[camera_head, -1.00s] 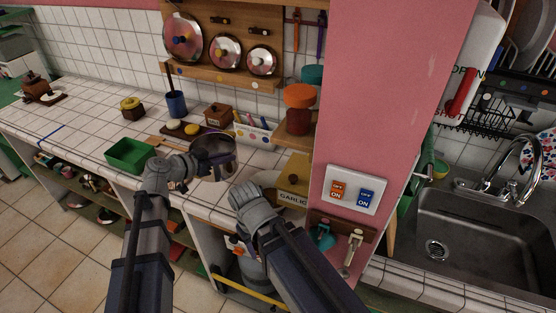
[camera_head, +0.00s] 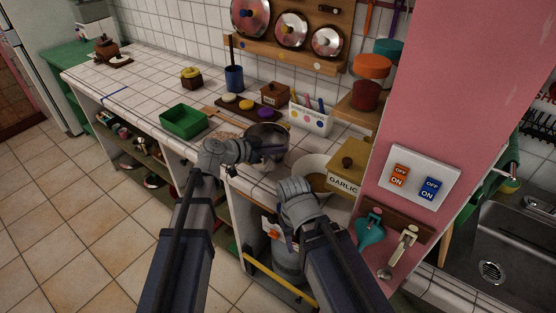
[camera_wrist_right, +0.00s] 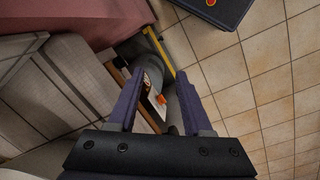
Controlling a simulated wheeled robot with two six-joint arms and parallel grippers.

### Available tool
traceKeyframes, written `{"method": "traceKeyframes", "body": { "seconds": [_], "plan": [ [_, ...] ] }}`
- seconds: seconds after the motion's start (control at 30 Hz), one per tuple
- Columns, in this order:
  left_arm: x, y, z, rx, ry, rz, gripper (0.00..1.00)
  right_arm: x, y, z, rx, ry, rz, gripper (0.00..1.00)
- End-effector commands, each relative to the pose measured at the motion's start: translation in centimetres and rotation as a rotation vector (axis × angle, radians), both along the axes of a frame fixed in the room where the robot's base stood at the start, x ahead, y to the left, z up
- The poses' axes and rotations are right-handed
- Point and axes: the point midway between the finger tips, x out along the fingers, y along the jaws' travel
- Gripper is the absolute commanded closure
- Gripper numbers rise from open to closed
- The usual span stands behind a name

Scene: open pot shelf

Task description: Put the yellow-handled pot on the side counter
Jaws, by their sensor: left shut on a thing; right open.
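A grey metal pot (camera_head: 268,133) is at the front edge of the white tiled counter in the head view. My left gripper (camera_head: 262,152) is shut on the pot at its near side; the fingers and wrist hide the grip and the handle. I cannot see the handle's colour, nor whether the pot touches the counter. My right gripper (camera_head: 292,228) points down in front of the counter. In the right wrist view it is open and empty (camera_wrist_right: 158,95). A green-topped counter (camera_head: 65,62) stands at the far left.
A green tray (camera_head: 184,122), a blue utensil cup (camera_head: 234,79) and a yellow garlic box (camera_head: 348,172) stand on the tiled counter (camera_head: 150,92). Lids hang on the wall rack (camera_head: 290,58). A pink pillar (camera_head: 450,90) rises at right. Floor (camera_head: 75,200) at left is clear.

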Motion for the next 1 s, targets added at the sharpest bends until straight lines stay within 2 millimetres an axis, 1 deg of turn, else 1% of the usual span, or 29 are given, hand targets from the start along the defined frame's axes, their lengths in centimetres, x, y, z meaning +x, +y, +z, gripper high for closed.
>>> {"method": "traceKeyframes", "body": {
  "seconds": [0.03, 0.2, 0.3, 0.57, 0.7, 0.73, 0.9, 1.0],
  "plan": [
    [0.0, 0.0, -0.7, -0.001, -0.001, 0.0, 1.0, 0.0, 0.0, -0.7, 0.0, 0.0, 0.0, 0.5],
    [0.0, 0.0, -2.7, -0.001, -0.001, 0.0, 1.0, 0.0, 0.0, -2.8, 0.0, 0.0, 0.0, 0.5],
    [0.0, 0.0, -3.6, -0.001, -0.001, 0.0, 1.0, 0.0, 0.0, -3.7, 0.0, 0.0, 0.0, 0.5],
    [0.0, 0.0, -3.5, -0.001, -0.001, 0.0, 1.0, 0.0, 0.0, -3.5, 0.0, 0.0, 0.0, 0.5],
    [0.0, 0.0, -3.8, -0.001, -0.001, 0.0, 1.0, 0.0, 0.0, -3.8, 0.0, 0.0, 0.0, 0.5],
    [0.0, 0.0, -3.7, 0.0, 0.0, 0.0, 0.89, 0.0, 0.0, -3.7, 0.0, 0.0, 0.0, 0.5],
    [0.0, 0.0, -3.7, 0.0, 0.0, 0.0, 0.7, 0.0, 0.0, -3.7, 0.0, 0.0, 0.0, 0.5],
    [0.0, 0.0, -3.7, 0.0, 0.0, 0.0, 0.6, 0.0, 0.0, -3.7, 0.0, 0.0, 0.0, 0.5]
  ]
}}
